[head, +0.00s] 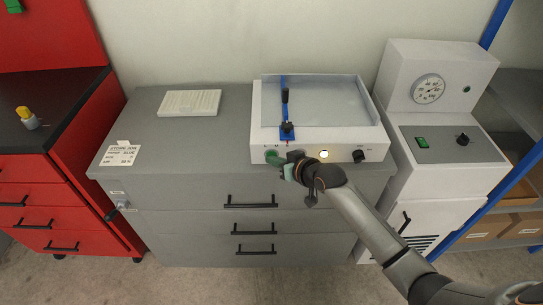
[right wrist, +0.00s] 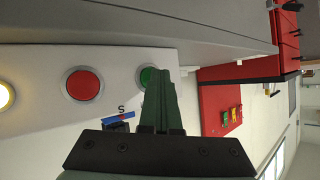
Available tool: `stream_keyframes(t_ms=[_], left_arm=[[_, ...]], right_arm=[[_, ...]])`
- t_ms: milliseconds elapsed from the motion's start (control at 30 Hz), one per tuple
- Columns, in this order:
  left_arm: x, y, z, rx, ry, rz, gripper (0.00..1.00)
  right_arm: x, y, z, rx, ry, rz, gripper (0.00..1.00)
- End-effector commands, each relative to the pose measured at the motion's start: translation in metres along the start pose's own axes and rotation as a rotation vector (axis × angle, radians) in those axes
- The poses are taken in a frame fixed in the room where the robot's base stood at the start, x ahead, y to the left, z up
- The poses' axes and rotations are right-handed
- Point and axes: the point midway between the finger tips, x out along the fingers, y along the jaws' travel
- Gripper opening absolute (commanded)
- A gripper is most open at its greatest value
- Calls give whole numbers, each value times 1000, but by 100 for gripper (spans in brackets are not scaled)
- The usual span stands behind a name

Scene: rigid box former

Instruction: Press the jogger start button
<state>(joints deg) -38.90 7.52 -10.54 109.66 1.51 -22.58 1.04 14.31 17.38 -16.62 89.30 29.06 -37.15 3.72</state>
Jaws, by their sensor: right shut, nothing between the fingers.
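The jogger (head: 378,138) is a white box with a clear-walled tray, standing on the grey cabinet. Its front panel carries a green button (right wrist: 147,76), a red button (right wrist: 84,84), a lit yellow lamp (head: 323,154) and a black knob (head: 358,156). In the head view my right gripper (head: 285,168) is at the left part of this panel and hides the red button. In the right wrist view the shut, empty fingers (right wrist: 163,72) overlap the right edge of the green button. I cannot tell whether they touch it. My left gripper is out of view.
A blue clamp (head: 286,130) stands on the jogger's front edge. A white paper stack (head: 190,103) and a label card (head: 120,153) lie on the grey top to the left. A white machine with a gauge (head: 428,89) stands close on the right.

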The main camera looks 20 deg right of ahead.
Motion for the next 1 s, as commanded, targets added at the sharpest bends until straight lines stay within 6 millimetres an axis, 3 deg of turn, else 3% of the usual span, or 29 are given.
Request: stream_keyframes(t_ms=[767,1000], left_arm=[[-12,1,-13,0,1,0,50],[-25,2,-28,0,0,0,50]], right_arm=[[-12,-9,8,0,1,0,0],[-27,-20,15,1,-1,-1,0]])
